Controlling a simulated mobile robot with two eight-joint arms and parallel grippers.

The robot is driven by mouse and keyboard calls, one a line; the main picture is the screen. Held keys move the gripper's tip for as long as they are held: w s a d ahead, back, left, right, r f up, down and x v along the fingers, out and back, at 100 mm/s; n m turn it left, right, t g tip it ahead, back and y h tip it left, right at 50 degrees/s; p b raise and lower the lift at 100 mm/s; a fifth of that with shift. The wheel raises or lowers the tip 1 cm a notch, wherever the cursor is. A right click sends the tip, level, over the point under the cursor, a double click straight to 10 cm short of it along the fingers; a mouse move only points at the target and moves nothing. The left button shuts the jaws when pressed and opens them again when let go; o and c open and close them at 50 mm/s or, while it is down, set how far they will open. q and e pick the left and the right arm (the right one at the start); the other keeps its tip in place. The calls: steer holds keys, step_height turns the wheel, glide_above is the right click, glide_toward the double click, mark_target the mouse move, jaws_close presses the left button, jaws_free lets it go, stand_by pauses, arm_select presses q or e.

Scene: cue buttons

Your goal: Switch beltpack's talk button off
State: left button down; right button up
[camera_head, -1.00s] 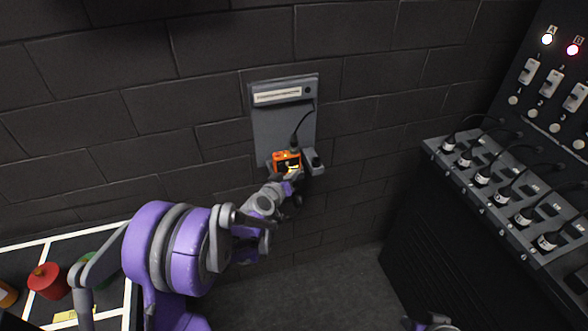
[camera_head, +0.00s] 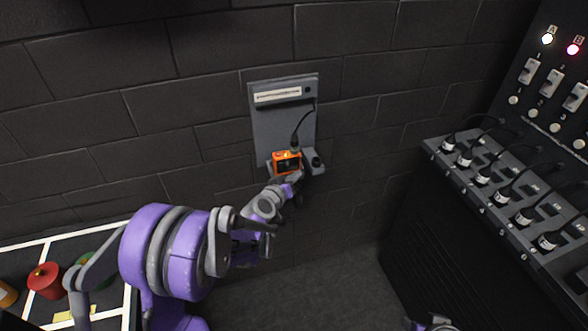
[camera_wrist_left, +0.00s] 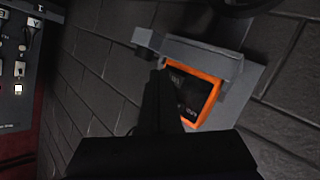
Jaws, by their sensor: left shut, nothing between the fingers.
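The beltpack (camera_head: 287,160) is a small orange box with a dark face, seated in a grey wall bracket with a black cable above it. A small light spot shows near its top. In the left wrist view its orange frame and dark face (camera_wrist_left: 196,98) with faint lettering show close up; the talk button cannot be made out clearly. My left gripper (camera_head: 298,180) is shut and empty, just below and in front of the beltpack. Its dark fingers (camera_wrist_left: 161,82) cover part of the face's left side in the wrist view; contact cannot be told. My right gripper (camera_head: 432,324) barely shows at the bottom edge.
A grey wall plate (camera_head: 283,125) carries the bracket on a dark block wall. At right stands a console (camera_head: 470,190) with several cabled packs, switches and lit lamps. A table (camera_head: 40,262) with coloured spools is at lower left.

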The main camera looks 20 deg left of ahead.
arm_select(q)
steer(key=s+d, duration=0.2)
steer(key=s, duration=0.1)
steer(key=s+d+b, duration=0.1)
steer(key=s, duration=0.1)
steer(key=shift+d, duration=0.15)
stand_by(0.5)
